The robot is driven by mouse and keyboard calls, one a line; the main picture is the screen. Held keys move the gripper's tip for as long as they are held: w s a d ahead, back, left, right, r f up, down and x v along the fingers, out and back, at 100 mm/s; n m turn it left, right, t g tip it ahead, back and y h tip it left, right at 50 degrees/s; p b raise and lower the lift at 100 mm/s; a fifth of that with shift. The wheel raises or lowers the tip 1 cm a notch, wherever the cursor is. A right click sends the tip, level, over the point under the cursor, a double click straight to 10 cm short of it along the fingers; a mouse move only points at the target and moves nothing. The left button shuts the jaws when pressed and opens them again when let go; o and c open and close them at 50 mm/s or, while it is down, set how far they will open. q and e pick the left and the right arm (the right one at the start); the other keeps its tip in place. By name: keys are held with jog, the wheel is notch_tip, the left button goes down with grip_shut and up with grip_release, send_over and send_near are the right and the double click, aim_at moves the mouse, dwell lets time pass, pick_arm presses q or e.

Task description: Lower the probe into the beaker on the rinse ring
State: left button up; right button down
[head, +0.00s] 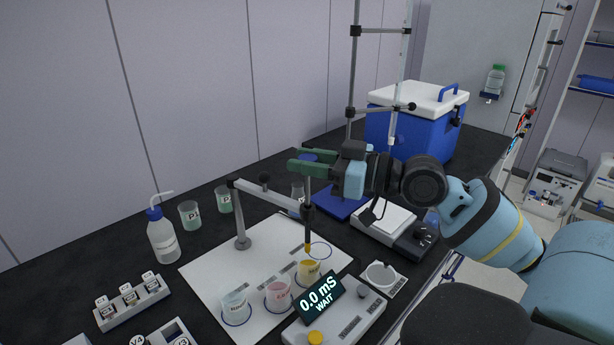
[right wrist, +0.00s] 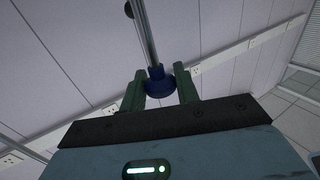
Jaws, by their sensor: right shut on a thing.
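My right gripper (head: 303,162) has its green fingers closed around a blue cap (head: 308,157). Below the cap hangs the dark, upright probe (head: 308,200), at the end of the grey holder arm. Its yellowish tip shows just above the back of the yellow beaker (head: 308,271); I cannot tell whether it is over that beaker. A pink beaker (head: 278,294) and a clear bluish beaker (head: 235,307) stand in rings on the white mat (head: 215,265). Ring labels are too small to read.
The grey post (head: 241,225) carries the holder arm. The meter (head: 320,298) reads 0.0 mS, WAIT. A wash bottle (head: 162,240) stands left; a balance (head: 388,222), tall stand (head: 350,75) and blue cooler (head: 390,135) stand right.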

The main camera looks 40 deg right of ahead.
jog(key=shift+d+r, duration=0.1)
jog(key=shift+r, duration=0.45)
jog(key=shift+d, duration=0.2)
jog(key=c, duration=1.3)
grip_release()
jog(key=shift+o, duration=1)
pick_arm(q)
jog(key=shift+d+r, duration=0.15)
jog(key=shift+r, duration=0.1)
pick_arm(e)
jog(key=shift+o, duration=0.2)
jog(key=shift+a+f, duration=0.1)
pick_arm(q)
jog(key=shift+w, duration=0.1)
